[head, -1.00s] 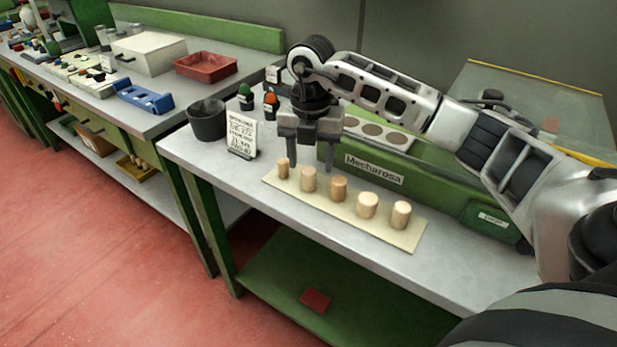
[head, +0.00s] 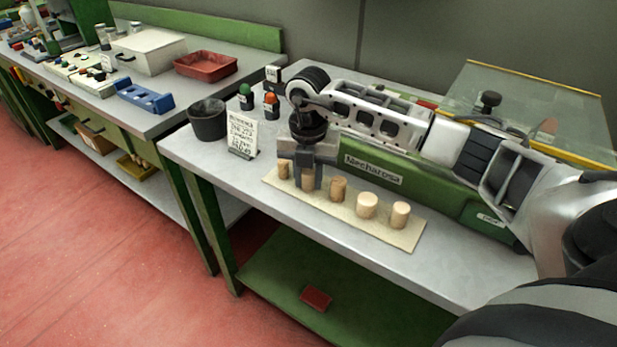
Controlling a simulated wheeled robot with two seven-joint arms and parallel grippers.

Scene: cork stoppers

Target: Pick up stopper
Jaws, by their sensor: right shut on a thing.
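Several cork stoppers stand upright in a row on a pale flat strip (head: 372,234) on the workbench. My right gripper (head: 307,182) points down over the row, its fingers shut on the second stopper from the left (head: 307,184), which still stands at the strip. The fingers hide part of that stopper. A darker, thinner stopper (head: 284,169) is at the left end. A brown stopper (head: 338,189) stands just right of the gripper. Two paler, wider stoppers, a fourth (head: 367,205) and a last one (head: 400,214), are farther right. My left gripper is not in view.
A dark cup (head: 208,120) and a handwritten card (head: 242,136) stand left of the gripper. Two small bottles, green-topped (head: 246,96) and orange-topped (head: 271,103), stand behind. A green machine (head: 440,196) lies behind the row. Bare bench (head: 330,245) is in front.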

